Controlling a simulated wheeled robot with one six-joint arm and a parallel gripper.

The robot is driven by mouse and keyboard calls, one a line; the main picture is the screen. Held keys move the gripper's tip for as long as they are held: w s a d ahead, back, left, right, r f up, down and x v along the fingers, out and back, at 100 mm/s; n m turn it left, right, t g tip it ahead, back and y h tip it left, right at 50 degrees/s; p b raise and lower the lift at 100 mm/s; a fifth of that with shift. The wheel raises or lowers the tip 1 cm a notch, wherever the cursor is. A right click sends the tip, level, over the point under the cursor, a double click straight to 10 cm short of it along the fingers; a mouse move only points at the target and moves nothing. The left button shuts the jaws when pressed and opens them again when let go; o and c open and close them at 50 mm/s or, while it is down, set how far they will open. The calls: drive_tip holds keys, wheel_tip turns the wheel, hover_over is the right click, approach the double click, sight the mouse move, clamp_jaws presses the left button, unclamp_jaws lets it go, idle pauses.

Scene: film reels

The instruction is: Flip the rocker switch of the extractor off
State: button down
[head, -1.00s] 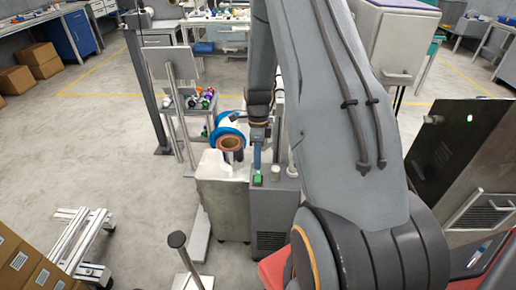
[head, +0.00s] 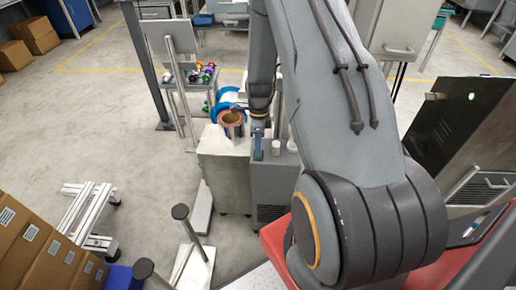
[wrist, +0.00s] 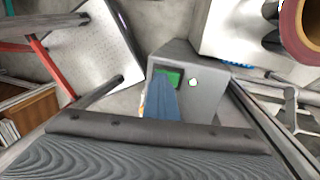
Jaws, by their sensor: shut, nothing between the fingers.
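The extractor (head: 273,182) is a grey box at the middle of the head view, with a white knob (head: 292,146) on its top. In the wrist view the extractor (wrist: 205,100) shows a green rocker switch (wrist: 168,76) in a dark frame, beside the white knob (wrist: 193,82). My gripper (head: 258,156) has blue fingers, shut and empty, pointing down at the extractor's top. In the wrist view my gripper (wrist: 162,84) overlaps the lower part of the switch; I cannot tell if it touches. In the head view the switch is hidden behind my gripper.
A pale block (head: 224,175) stands against the extractor's left side, with a blue-rimmed reel (head: 232,115) above it. A cart (head: 190,82) with coloured reels stands behind. A dark cabinet (head: 450,130) is at right. Open floor (head: 80,140) lies at left.

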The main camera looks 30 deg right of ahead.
drive_tip(key=shift+s+a+f, duration=0.25)
drive_tip(key=shift+s+f, duration=0.2)
drive_tip(key=shift+w, duration=0.1)
drive_tip(key=shift+w+d+b, duration=0.4)
drive_tip(key=shift+w+d, duration=0.05)
drive_tip(key=shift+w, duration=0.15)
drive_tip(key=shift+d+r, duration=0.1)
drive_tip(key=shift+w+r, duration=0.1)
drive_tip(key=shift+w, duration=0.05)
drive_tip(key=shift+d+r, duration=0.1)
drive_tip(key=shift+r, duration=0.05)
wheel_tip(320, 180, up, 14)
drive_tip(key=w, duration=0.1)
drive_tip(key=shift+d, duration=0.2)
